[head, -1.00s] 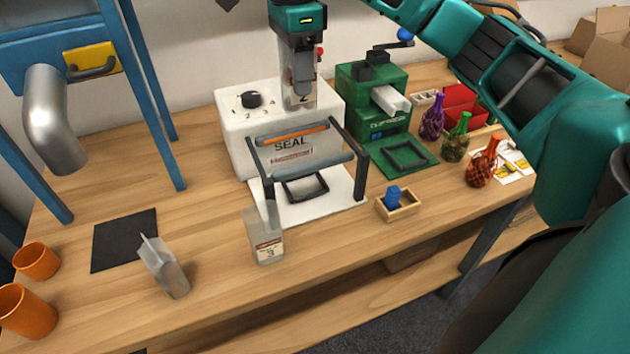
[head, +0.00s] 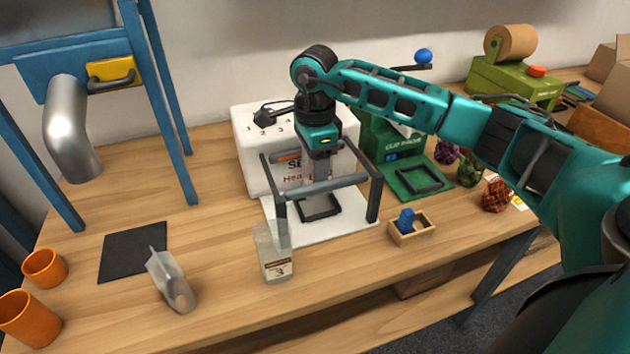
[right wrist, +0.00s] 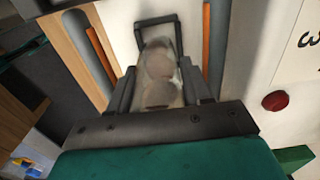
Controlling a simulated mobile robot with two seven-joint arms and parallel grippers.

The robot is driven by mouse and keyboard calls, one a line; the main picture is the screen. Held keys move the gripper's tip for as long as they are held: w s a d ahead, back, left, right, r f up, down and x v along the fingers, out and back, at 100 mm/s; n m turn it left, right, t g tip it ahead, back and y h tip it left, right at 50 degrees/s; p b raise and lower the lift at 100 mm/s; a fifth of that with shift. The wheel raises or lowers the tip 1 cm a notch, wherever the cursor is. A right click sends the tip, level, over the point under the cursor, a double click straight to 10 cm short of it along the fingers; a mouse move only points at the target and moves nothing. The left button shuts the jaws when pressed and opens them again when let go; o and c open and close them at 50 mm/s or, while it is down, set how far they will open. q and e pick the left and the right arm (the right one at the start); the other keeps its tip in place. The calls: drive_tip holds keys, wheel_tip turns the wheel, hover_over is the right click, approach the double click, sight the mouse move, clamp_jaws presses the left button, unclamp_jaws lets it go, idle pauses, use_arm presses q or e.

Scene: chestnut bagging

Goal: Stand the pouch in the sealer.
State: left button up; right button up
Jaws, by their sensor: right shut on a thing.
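My right gripper (head: 322,168) is shut on a clear pouch (right wrist: 158,75) with round chestnuts in it. It holds the pouch low over the white sealer (head: 248,150), between its upright box and the grey front bar (head: 325,186). In the right wrist view the pouch lies between the fingers, with the black frame (right wrist: 153,22) of the sealer's base just beyond it. The frame also shows in the head view (head: 320,209). I cannot tell whether the pouch touches the base. In the head view, my gripper and the bar mostly hide it. My left gripper is not in view.
A green clip machine (head: 375,140), a small wooden tray (head: 412,236) and netted bags (head: 497,195) are at the right. A dark mat (head: 133,252) lies left.

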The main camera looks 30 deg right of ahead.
drive_tip(key=shift+f, duration=2)
drive_tip(key=shift+f, duration=0.1)
drive_tip(key=shift+f, duration=0.15)
drive_tip(key=o, duration=0.8)
wheel_tip(320, 180, up, 13)
drive_tip(key=shift+f, duration=0.2)
drive_tip(key=shift+s+f, duration=0.1)
